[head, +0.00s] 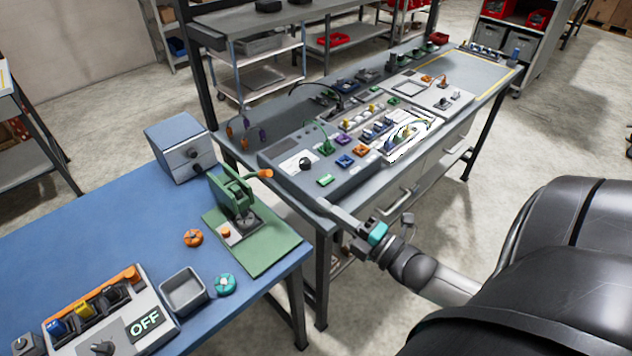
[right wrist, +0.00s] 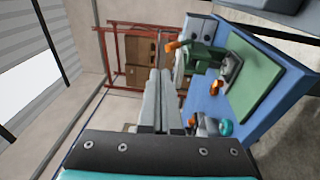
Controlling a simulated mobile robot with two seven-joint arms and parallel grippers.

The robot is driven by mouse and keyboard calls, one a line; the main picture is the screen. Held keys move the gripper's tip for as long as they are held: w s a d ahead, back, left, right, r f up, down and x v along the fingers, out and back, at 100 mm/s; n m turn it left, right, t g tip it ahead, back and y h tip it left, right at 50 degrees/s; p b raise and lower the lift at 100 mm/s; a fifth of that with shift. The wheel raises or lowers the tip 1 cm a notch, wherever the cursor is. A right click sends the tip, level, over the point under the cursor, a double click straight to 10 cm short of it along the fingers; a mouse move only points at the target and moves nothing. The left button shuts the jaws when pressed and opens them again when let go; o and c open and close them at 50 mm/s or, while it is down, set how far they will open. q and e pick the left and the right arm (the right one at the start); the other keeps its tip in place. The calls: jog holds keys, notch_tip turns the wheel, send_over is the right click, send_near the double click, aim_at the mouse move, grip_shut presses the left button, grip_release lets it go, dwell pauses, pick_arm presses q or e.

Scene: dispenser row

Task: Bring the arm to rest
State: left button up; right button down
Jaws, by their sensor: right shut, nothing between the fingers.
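My right arm comes in from the lower right in the head view. Its gripper (head: 328,206) is in the air in front of the grey bench, near the right end of the blue table. In the right wrist view, the gripper's two fingers (right wrist: 160,78) lie close together, shut, with nothing between them. The gripper looks clear of the green press (head: 235,200), which also shows in the right wrist view (right wrist: 205,58). My left gripper is in neither view.
The blue table (head: 95,215) holds a dispenser row (head: 110,315) marked OFF, a grey tray (head: 183,292), and orange and teal rings. The grey bench (head: 490,75) carries a crowded panel (head: 300,147). Open floor (head: 400,320) lies below my right arm.

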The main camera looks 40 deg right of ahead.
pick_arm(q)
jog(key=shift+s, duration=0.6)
pick_arm(e)
jog(key=shift+s, duration=0.4)
jog(key=s+f+m+g+h+b, duration=0.1)
jog(key=s+f+m+g+b, duration=0.25)
jog(key=f, duration=0.85)
jog(key=s+f+m+g+h+b, duration=0.2)
jog(key=s+f+m, duration=0.15)
jog(key=f, duration=0.85)
jog(key=s+f+m+g+h+b, duration=0.1)
jog(key=s+f+m+g+b, duration=0.25)
jog(key=f, duration=0.75)
pick_arm(q)
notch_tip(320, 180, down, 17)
jog(key=b, duration=0.7)
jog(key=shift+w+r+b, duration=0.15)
jog(key=shift+b, duration=0.15)
pick_arm(e)
jog(key=s+a+f+m+g, duration=0.3)
jog(key=s+a+f, duration=0.3)
jog(key=s+f, duration=0.4)
jog(key=s+a+f+m+g, duration=0.4)
jog(key=s+a+f+g, duration=0.1)
jog(key=s+f, duration=0.6)
jog(key=shift+a+f+g, duration=0.3)
jog(key=shift+a+f, duration=0.3)
jog(key=shift+f, duration=0.3)
